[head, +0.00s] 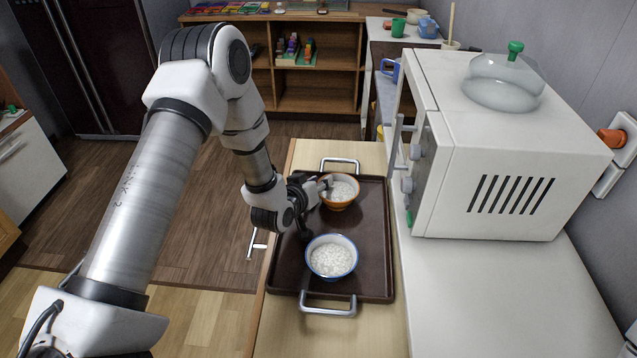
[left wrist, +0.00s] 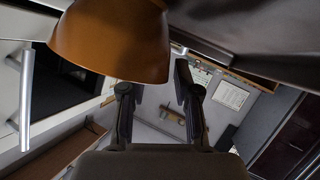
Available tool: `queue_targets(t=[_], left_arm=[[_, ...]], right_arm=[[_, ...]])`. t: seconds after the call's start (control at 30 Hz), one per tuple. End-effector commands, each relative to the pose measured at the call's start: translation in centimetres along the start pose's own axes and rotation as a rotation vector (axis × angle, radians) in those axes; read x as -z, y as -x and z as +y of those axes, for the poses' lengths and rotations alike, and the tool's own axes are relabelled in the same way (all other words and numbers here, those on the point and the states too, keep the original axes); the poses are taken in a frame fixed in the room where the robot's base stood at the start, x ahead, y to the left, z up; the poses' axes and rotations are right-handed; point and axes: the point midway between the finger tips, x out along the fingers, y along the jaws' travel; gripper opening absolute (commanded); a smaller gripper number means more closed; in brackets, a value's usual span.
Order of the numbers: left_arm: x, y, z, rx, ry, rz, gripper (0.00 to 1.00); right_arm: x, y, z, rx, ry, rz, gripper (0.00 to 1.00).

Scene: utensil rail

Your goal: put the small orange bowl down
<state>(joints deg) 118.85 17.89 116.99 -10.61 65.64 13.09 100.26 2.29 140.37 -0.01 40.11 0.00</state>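The small orange bowl (head: 340,203) holds white rice and is upright at the far end of the dark brown tray (head: 290,257); it appears to rest on it. My left gripper (head: 325,183) is at the bowl's left rim in the head view. In the left wrist view, the orange bowl (left wrist: 112,42) fills the upper left, and the fingers (left wrist: 155,85) are spread apart with a clear gap. The bowl hides one fingertip, and the other shows beside the bowl's edge. Whether either finger touches it is hard to tell. My right gripper is not in view.
A blue-rimmed white bowl (head: 331,272) of rice stands on the tray's near half. The tray has metal handles at both ends. A white microwave (head: 500,150) with a glass lid (head: 505,85) on top stands close on the right.

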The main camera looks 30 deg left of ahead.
Motion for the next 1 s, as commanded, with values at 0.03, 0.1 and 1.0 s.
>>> queue_targets(t=[0.03,0.1,1.0], left_arm=[[0.2,0.1,0.1,0.000,0.000,0.000,0.31],[0.3,0.3,0.1,0.000,0.001,0.000,0.31],[0.2,12.1,0.1,0.000,0.000,0.000,0.31]], right_arm=[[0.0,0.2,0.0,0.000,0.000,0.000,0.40],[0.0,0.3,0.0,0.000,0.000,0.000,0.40],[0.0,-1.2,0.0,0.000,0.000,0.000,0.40]])
